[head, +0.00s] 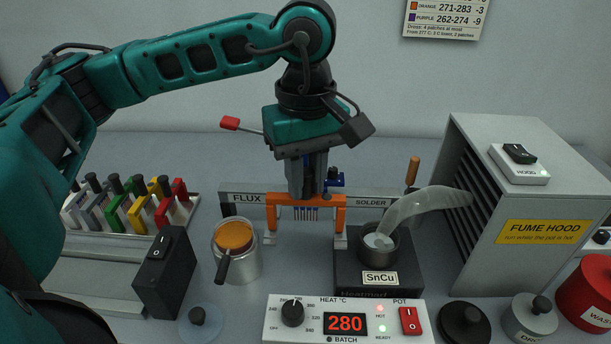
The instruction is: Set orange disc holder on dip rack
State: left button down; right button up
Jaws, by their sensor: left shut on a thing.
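The orange disc holder (334,201) is in the middle of the head view, with several thin grey strips hanging below its crossbar. My left gripper (308,192) comes down from above and is shut on the holder's top middle. The dip rack (237,198) is a grey bar marked FLUX at the left and SOLDER at the right. The holder is in front of the bar, between the two labels. I cannot tell whether it touches or rests on the rack. My right gripper is not in view.
A flux jar (247,267) with orange contents stands front left of the rack; the solder pot (378,253) stands front right, with a pale plume reaching the fume hood (540,200). The heater panel (280,327) reads 280. Several coloured holders (138,209) stand at left.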

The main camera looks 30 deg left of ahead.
pick_arm(q)
jog(key=shift+f+b, duration=0.35)
dwell(0.7)
jog(key=shift+c, duration=1.7)
grip_release()
jog(key=shift+r, duration=0.1)
jog(key=shift+r+p, duration=2.15)
jog(key=shift+r, duration=1.35)
